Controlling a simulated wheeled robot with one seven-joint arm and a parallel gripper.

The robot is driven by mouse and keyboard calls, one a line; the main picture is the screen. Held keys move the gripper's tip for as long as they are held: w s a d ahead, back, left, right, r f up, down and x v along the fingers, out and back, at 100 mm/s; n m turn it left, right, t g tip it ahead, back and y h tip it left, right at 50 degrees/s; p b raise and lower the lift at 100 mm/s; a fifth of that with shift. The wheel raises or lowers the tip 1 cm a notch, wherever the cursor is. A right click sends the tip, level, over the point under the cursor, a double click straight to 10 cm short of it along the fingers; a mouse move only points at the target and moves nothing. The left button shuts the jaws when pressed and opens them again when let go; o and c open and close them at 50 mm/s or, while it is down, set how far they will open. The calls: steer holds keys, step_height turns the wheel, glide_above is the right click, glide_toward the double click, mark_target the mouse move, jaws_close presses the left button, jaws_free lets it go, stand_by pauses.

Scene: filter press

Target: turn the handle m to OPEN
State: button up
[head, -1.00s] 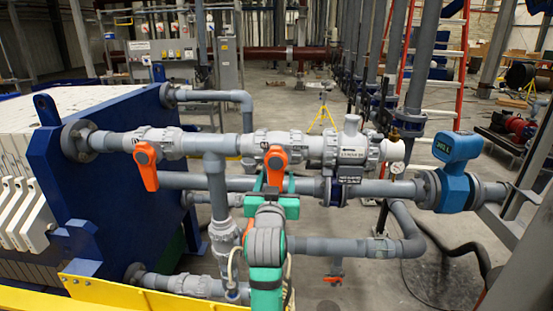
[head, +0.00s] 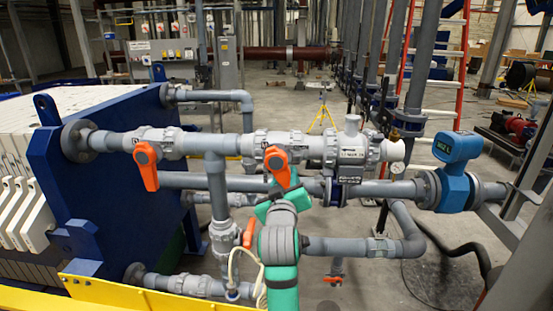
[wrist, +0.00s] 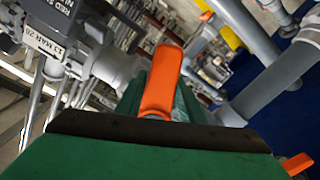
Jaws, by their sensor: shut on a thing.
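The orange handle that my gripper holds (head: 277,165) is on the right-hand valve of the upper grey pipe. It hangs down with its lower end tilted to the right. I cannot read a letter on it. My gripper (head: 281,188) is shut on its lower part, and my arm comes up from below and hides part of the grip. In the wrist view the orange handle (wrist: 162,80) stands between the green jaws.
Another orange handle (head: 146,166) hangs down on the left valve of the same pipe. A third orange handle (head: 248,235) is on the vertical pipe beside my arm. A blue meter (head: 456,165) stands to the right. The blue press plate (head: 110,180) is at left.

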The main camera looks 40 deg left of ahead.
steer(key=n, duration=0.1)
steer(key=w+d+r+n, duration=0.1)
steer(key=n, duration=0.1)
steer(key=d+r+n, duration=0.1)
steer(key=shift+w+d+r+n, duration=0.2)
steer(key=shift+d+r+n, duration=0.05)
steer(key=shift+n, duration=0.05)
steer(key=n, duration=0.1)
steer(key=r+n, duration=0.1)
steer(key=n, duration=0.1)
steer(key=shift+w+d+r, duration=0.15)
steer(key=shift+d+r, duration=0.05)
steer(key=shift+d, duration=0.1)
step_height(320, 180, up, 2)
steer(key=n, duration=0.4)
steer(key=shift+d, duration=0.1)
steer(key=shift+c, duration=0.2)
steer(key=shift+o, duration=0.2)
steer(key=shift+r+n, duration=0.3)
steer(key=shift+n, duration=0.5)
steer(key=o, duration=1.2)
steer(key=shift+f, duration=0.15)
steer(key=v, duration=0.6)
steer(key=shift+s+f, duration=0.15)
steer(key=shift+s, duration=0.3)
